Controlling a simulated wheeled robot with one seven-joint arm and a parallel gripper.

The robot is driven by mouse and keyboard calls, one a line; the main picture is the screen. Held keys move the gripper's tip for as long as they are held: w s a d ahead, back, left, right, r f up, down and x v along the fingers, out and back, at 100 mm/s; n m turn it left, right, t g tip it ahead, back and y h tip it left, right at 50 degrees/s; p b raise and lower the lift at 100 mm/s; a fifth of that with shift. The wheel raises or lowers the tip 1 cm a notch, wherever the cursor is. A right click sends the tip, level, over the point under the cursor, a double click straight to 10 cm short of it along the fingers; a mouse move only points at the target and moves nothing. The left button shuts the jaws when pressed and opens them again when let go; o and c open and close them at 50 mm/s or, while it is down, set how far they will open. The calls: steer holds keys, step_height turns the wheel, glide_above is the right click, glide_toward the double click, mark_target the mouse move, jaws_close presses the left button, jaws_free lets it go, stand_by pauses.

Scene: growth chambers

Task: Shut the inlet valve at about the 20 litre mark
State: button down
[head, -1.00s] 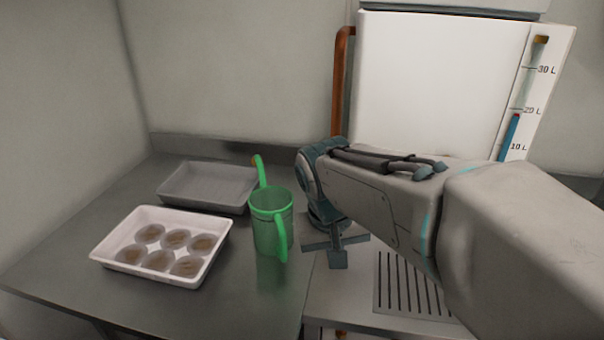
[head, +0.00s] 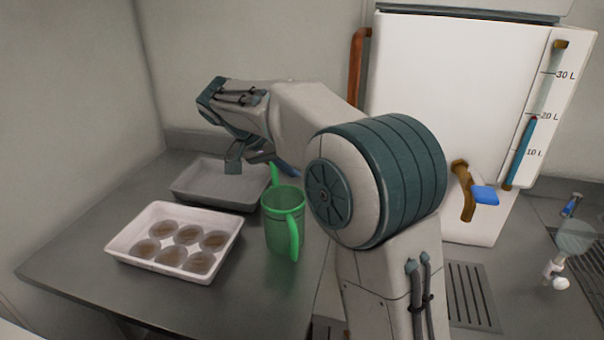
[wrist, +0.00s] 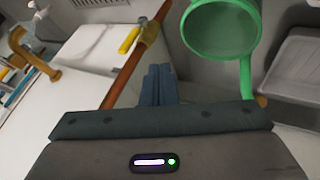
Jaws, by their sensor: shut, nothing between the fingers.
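A white tank (head: 450,95) stands at the back right. On its gauge the blue column (head: 523,150) tops out at about the 20 L mark. A copper pipe (head: 357,75) runs down the tank's left side; my arm hides its lower part. In the wrist view a yellow lever (wrist: 129,41) sits by a brass fitting (wrist: 149,32) on that pipe (wrist: 125,77). My gripper (wrist: 158,70) is shut and empty, its tips apart from the lever.
A green jug (head: 282,225) stands close to my gripper. A grey tray (head: 210,198) and a white tray (head: 125,240) with several brown pots are on the left bench. A brass tap with a blue handle (head: 485,195) juts from the tank front.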

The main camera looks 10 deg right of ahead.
steer(key=d+f+p, duration=0.1)
steer(key=d+f, duration=0.5)
steer(key=d, duration=0.2)
steer(key=shift+d+f, duration=0.3)
steer(key=shift+s, duration=0.1)
steer(key=shift+y, duration=0.3)
